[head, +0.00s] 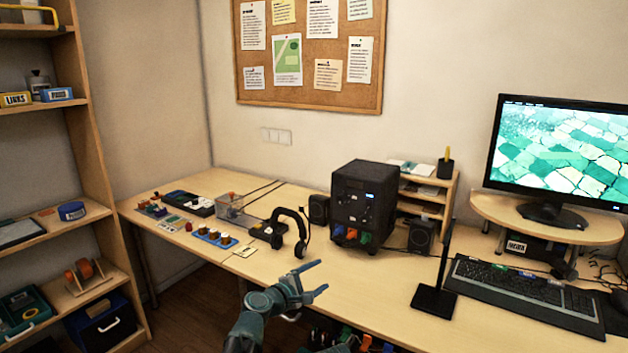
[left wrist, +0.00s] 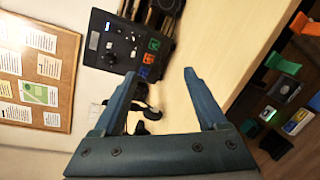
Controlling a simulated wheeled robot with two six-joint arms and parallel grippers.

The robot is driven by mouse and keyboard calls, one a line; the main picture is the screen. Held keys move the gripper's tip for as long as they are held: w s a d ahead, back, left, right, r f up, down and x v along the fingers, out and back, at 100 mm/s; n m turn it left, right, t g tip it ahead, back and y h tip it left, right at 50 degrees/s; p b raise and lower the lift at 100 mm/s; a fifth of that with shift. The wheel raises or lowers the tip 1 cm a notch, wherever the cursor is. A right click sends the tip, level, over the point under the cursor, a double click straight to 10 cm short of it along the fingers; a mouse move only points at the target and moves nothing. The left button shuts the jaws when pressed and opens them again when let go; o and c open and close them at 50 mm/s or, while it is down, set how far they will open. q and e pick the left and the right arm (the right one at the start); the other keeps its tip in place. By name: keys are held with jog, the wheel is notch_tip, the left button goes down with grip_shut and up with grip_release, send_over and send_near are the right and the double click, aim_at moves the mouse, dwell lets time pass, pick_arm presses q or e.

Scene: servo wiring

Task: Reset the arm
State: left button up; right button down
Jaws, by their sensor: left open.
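My left gripper (head: 312,283) is a teal two-finger gripper, raised in front of the desk's front edge in the head view. Its fingers are spread and nothing is between them. In the left wrist view the same gripper (left wrist: 160,100) shows its two fingers wide apart, with the pale desk top beyond them. My right gripper is in neither view.
The desk (head: 330,295) carries a black box unit (head: 362,205), headphones (head: 287,230), a black stand (head: 436,298), a keyboard (head: 525,290) and a monitor (head: 560,155). Shelves (head: 85,150) stand at left. The desk's front middle is clear. Coloured items lie below its edge.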

pick_arm(q)
jog(key=s+a+f+m+g+y, duration=0.2)
jog(key=s+f+m+g, duration=0.1)
jog(key=s+f+m, duration=0.25)
jog(key=s+a+f+m+g+y, duration=0.1)
jog(key=s+a+f+m+g, duration=0.3)
jog(key=s+f, duration=0.3)
jog(key=s+a+f+m+g+y, duration=0.2)
jog(key=s+a+f+m+y, duration=0.15)
jog(key=s+a, duration=0.3)
jog(key=s+a+f+m+g+y, duration=0.2)
jog(key=s+a+m+g+y, duration=0.15)
jog(key=s+a, duration=0.3)
jog(key=s+d+m+y, duration=0.1)
jog(key=s+d+m, duration=0.35)
jog(key=d, duration=0.75)
notch_tip(320, 180, up, 18)
jog(key=s+n+p, duration=0.1)
jog(key=p, duration=1.7)
jog(key=shift+d+f, duration=0.1)
